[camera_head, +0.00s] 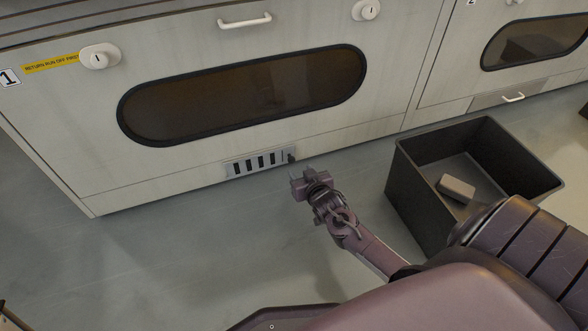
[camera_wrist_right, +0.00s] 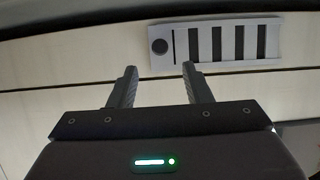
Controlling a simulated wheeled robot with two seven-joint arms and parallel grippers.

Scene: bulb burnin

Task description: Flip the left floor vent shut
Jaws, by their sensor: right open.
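The left floor vent (camera_head: 258,163) is a pale plate low on the front of cabinet 1. Its several upright slots look dark, and a small dark knob (camera_head: 292,158) sits at its right end in the head view. In the right wrist view, the vent (camera_wrist_right: 203,41) and knob (camera_wrist_right: 160,46) appear turned over, with the knob at the left. My right gripper (camera_head: 298,178) is open and empty, just in front of the knob end. Its fingertips (camera_wrist_right: 159,68) show apart from the knob, which lies between their lines. My left gripper is out of view.
A black open bin (camera_head: 409,185) stands on the floor right of my right arm, with a grey block (camera_head: 457,188) inside. Cabinet 1 (camera_head: 80,150) has a dark window, a handle and latches. A second cabinet (camera_head: 450,60) stands at right. The floor left of my gripper is clear.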

